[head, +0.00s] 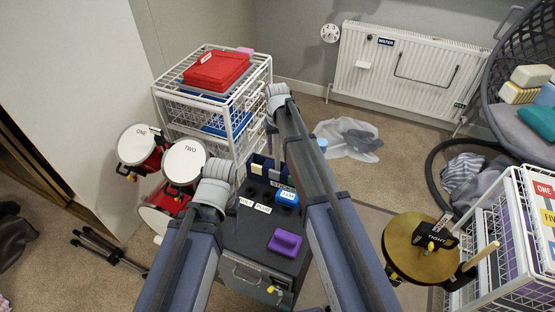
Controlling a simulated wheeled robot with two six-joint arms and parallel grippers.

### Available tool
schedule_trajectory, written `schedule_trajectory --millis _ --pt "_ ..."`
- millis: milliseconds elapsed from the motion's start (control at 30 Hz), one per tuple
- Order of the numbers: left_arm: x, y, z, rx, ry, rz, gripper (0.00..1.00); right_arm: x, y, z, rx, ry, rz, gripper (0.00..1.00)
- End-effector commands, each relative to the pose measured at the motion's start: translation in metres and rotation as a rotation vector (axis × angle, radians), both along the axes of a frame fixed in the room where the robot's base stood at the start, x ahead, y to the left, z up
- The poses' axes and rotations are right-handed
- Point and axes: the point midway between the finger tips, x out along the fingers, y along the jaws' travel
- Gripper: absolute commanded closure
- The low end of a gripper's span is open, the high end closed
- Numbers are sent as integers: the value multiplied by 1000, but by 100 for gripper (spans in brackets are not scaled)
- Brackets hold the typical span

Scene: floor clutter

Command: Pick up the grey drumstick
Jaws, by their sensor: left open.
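I cannot make out a grey drumstick anywhere in the head view. A pale wooden stick (483,257) stands tilted in a black holder beside the brass cymbal (410,258) at the lower right; it looks tan, not grey. My two arms reach up from the bottom over the dark cabinet (250,237). Their rounded joints show near the white drum and the wire rack, but neither gripper's fingers show. The arms cover parts of the cabinet and the floor.
A white wire rack (163,104) holds a red case (216,71). Drums marked ONE (138,144) and TWO (184,162) stand left. A clear bag (348,139) lies on carpet below the radiator (407,75). A black hose (432,170) curves at right. Carpet between bag and cymbal is clear.

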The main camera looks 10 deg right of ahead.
Motion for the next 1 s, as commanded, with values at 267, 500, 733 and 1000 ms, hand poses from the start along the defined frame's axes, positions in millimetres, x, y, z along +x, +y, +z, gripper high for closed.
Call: schedule_trajectory --millis 267,500,733,1000 --pt "0 0 0 0 0 0 40 0 0 0 0 0 0 83" --pt "0 0 0 0 0 0 40 0 0 0 0 0 0 100" --pt "0 0 0 0 0 0 40 0 0 0 0 0 0 100" --pt "0 0 1 0 0 0 40 0 0 1 0 0 0 100"
